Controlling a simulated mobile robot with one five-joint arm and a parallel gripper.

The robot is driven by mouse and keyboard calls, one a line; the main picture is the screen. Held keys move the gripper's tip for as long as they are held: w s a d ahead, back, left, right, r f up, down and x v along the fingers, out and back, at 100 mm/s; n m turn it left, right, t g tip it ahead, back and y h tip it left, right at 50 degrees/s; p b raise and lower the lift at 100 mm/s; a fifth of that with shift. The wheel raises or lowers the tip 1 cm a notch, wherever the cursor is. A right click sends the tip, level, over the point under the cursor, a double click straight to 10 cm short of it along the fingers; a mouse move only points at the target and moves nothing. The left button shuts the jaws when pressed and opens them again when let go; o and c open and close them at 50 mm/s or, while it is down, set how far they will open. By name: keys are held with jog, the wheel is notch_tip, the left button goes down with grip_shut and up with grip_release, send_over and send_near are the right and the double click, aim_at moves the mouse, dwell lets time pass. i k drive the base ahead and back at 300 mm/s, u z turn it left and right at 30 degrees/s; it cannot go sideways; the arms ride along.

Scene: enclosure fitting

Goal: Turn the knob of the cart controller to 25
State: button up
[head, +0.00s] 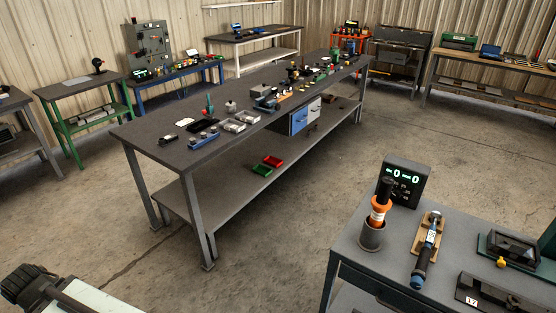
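A dark box with a lit green display (407,182) stands at the back of the grey cart (345,247) at the lower right; it looks like the cart controller. Its display seems to show zeros. Small marks sit below the digits, but I cannot make out the knob or its setting. An orange and black tool (379,205) stands in a grey cup in front of the box and hides part of its left side.
On the cart, a dark-handled tool (426,252) lies on a wooden holder, beside a dark tray device (510,248) and a black block marked 17 (490,295). A long workbench (160,148) crosses the middle. Concrete floor (270,235) is clear between bench and cart.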

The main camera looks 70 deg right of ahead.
aim_at(396, 193)
jog(key=z, duration=1.3)
jog(key=i, duration=1)
jog(key=z, duration=0.05)
